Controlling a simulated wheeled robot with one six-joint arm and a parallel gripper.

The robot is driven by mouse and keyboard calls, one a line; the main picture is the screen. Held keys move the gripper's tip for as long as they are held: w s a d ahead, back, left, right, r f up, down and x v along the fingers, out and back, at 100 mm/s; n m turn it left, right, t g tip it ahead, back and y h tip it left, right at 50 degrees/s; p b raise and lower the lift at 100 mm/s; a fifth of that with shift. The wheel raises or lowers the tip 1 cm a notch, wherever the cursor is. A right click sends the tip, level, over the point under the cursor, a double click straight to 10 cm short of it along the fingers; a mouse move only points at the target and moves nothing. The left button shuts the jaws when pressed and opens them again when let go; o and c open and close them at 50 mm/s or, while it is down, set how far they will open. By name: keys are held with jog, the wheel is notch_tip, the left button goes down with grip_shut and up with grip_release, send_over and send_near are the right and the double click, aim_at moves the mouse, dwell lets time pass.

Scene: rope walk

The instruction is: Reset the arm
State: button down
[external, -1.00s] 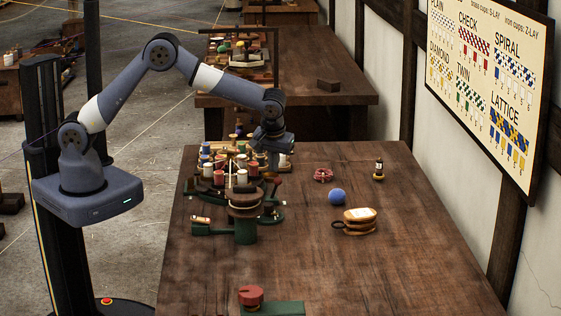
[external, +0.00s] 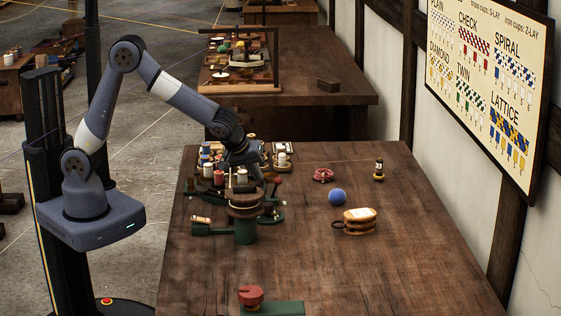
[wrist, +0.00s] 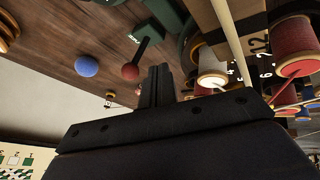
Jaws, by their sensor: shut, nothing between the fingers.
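My arm reaches from the left over the wooden table (external: 330,270). My gripper (external: 254,180) is low beside the rope machine with the green base (external: 245,232), and its fingers are partly hidden among the machine's parts in the external view. In the wrist view my gripper (wrist: 157,75) shows its two dark fingers pressed together, with nothing between them. A red ball-ended handle (wrist: 130,71) is just left of the fingertips there, and white (wrist: 212,72) and red (wrist: 295,45) spools are at the right. I cannot tell whether the fingers touch anything.
A blue ball (external: 337,197), a tan wooden block with a loop (external: 360,221), a pink ring-shaped piece (external: 323,175) and a small dark bottle (external: 379,170) stand right of the machine. A red knob (external: 251,296) is at the front. The table's right side is mostly clear.

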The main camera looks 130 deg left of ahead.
jog(key=shift+s+d+f+t+y+b, duration=0.5)
jog(key=shift+d+f+t+y+b, duration=0.15)
jog(key=shift+b, duration=1.35)
jog(key=shift+a+v, duration=0.2)
jog(key=shift+v, duration=2.55)
jog(key=c, duration=2.1)
grip_release()
jog(key=shift+w+r, duration=0.1)
jog(key=shift+r, duration=0.1)
